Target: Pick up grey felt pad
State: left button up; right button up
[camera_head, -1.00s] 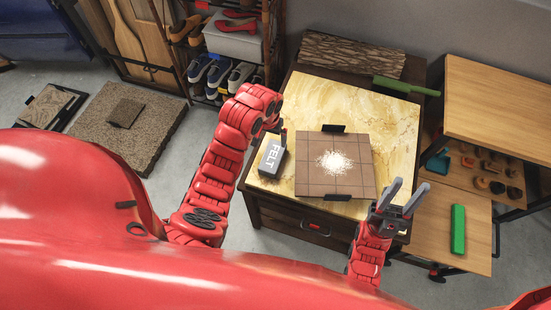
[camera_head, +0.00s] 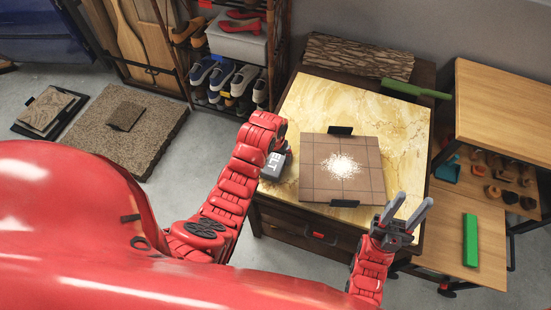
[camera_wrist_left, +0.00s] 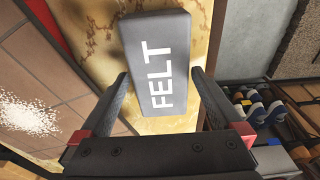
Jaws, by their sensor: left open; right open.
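The grey felt pad (camera_head: 273,167) is a dark grey block lettered FELT in white. It lies at the left edge of the yellow stone tabletop (camera_head: 300,104), partly hidden behind my left arm in the head view. In the left wrist view the felt pad (camera_wrist_left: 158,62) shows between the open fingers of my left gripper (camera_wrist_left: 158,82), with a finger on each side. I cannot tell whether they touch it. My left gripper's fingertips are mostly hidden in the head view. My right gripper (camera_head: 408,212) is open and empty near the tabletop's front right corner.
A brown tiled board (camera_head: 318,187) with a heap of white grains (camera_head: 342,166) and black clips lies right of the pad. A green-handled brush (camera_head: 415,89) lies at the back right. A green block (camera_head: 470,240) is on the lower wooden table. A shoe rack (camera_head: 272,45) stands at the back left.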

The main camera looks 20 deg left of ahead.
aim_at(272, 165)
pick_arm(q)
jog(key=shift+w+f, duration=0.2)
jog(key=shift+f, duration=0.7)
jog(key=c, duration=1.1)
jog(key=shift+r+b, duration=0.55)
jog(key=shift+r, duration=0.2)
jog(key=shift+r+b, duration=0.6)
jog(key=shift+r, duration=0.2)
jog(key=s, duration=0.3)
jog(key=shift+s+a+r, duration=0.1)
jog(key=shift+s+r, duration=0.1)
jog(key=shift+r, duration=0.05)
jog(key=s+p, duration=0.1)
jog(key=s, duration=0.1)
jog(key=s+r+p, duration=0.1)
jog(key=s, duration=0.2)
jog(key=shift+r, duration=0.15)
jog(key=shift+s+a+r+p, duration=0.1)
jog(key=shift+s+p, duration=0.45)
jog(key=shift+s, duration=1.4)
jog(key=shift+s+a+p, duration=0.1)
jog(key=shift+s+p, duration=0.4)
jog(key=shift+s, duration=1.45)
